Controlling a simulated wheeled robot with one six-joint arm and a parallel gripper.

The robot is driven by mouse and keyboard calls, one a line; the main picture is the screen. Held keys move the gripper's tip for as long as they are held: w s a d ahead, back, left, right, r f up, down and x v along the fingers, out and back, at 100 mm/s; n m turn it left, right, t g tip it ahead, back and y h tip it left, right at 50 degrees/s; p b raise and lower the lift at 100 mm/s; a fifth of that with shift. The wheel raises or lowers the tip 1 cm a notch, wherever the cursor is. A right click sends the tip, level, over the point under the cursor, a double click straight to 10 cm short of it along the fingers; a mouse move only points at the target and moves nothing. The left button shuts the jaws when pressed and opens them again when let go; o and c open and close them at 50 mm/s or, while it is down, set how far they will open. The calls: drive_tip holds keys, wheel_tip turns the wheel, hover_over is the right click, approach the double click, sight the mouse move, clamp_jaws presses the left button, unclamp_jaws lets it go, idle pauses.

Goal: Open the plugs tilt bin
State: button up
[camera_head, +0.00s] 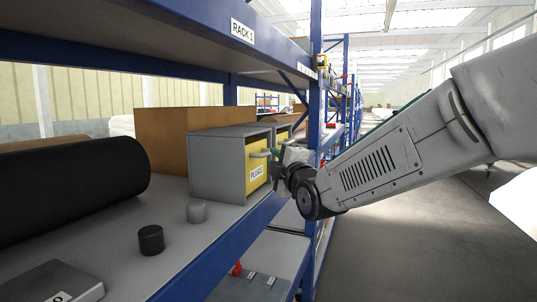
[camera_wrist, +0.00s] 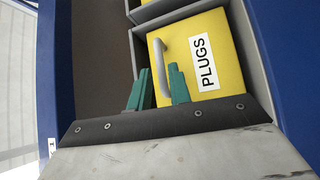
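The plugs tilt bin (camera_head: 257,174) has a yellow front with a white "PLUGS" label, set in a grey housing (camera_head: 215,165) on the shelf. Its front appears closed. In the wrist view the yellow front (camera_wrist: 222,85) fills the middle, with a grey bar handle (camera_wrist: 164,68) on its left part. My gripper (camera_wrist: 159,70) is at the handle, with its two teal fingers on either side of it and gaps showing. In the head view my gripper (camera_head: 273,158) is in front of the bin, and its fingertips are small and partly hard to make out.
A second yellow-fronted bin (camera_head: 283,134) stands just beyond. A blue rack post (camera_head: 315,100) rises close behind my wrist. A grey cylinder (camera_head: 197,212), a black cylinder (camera_head: 151,240) and a large black roll (camera_head: 75,185) are on the shelf. The aisle floor (camera_head: 400,245) at right is clear.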

sight(268, 153)
drive_tip(key=x, duration=0.5)
clamp_jaws()
